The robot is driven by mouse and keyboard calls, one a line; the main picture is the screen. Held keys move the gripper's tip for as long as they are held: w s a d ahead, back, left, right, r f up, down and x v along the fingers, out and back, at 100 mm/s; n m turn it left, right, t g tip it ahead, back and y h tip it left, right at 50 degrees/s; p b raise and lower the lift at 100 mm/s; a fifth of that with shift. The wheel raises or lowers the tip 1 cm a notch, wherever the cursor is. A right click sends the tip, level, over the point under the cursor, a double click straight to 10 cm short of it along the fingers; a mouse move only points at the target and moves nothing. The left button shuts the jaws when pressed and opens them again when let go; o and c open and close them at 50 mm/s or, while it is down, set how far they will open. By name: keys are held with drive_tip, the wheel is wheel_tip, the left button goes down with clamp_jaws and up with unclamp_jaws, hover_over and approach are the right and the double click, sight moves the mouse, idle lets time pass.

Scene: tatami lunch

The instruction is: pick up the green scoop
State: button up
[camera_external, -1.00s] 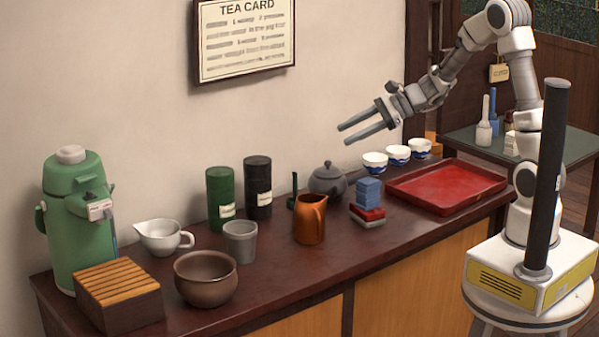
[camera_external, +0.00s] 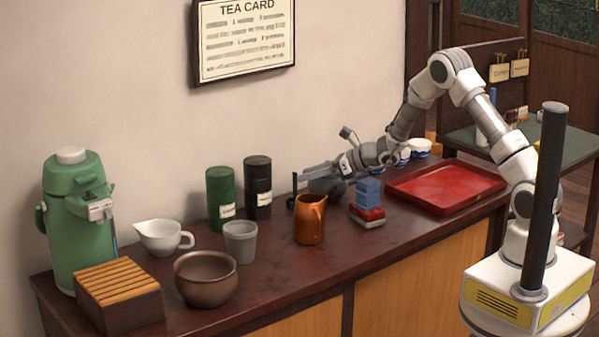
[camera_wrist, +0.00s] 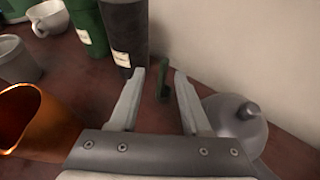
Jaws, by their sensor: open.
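The green scoop (camera_wrist: 162,82) stands on the dark counter between the black canister and the grey teapot. In the wrist view it shows between my two open fingers, around and beyond the fingertip line. In the external view a thin part of the scoop (camera_external: 294,190) shows just left of my fingertips. My gripper (camera_external: 300,180) is open and low over the counter, reaching in from the right above the teapot; its fingers also show in the wrist view (camera_wrist: 158,76). I cannot tell whether a finger touches the scoop.
The black canister (camera_wrist: 124,30) stands just beyond my left finger. The grey teapot (camera_wrist: 238,122) is close beside my right finger, with the wall behind. The orange pitcher (camera_external: 310,222) stands in front, and stacked blue and red blocks (camera_external: 368,200) are to its right.

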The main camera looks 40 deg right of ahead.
drive_tip(key=shift+d+b+x, duration=0.1)
drive_tip(key=shift+b+x, duration=0.15)
drive_tip(key=shift+x, duration=1.75)
drive_tip(key=shift+d+b+x, duration=0.15)
drive_tip(key=shift+b+x, duration=0.1)
drive_tip(key=shift+x, duration=1.75)
drive_tip(key=shift+w+f, duration=0.1)
clamp_jaws()
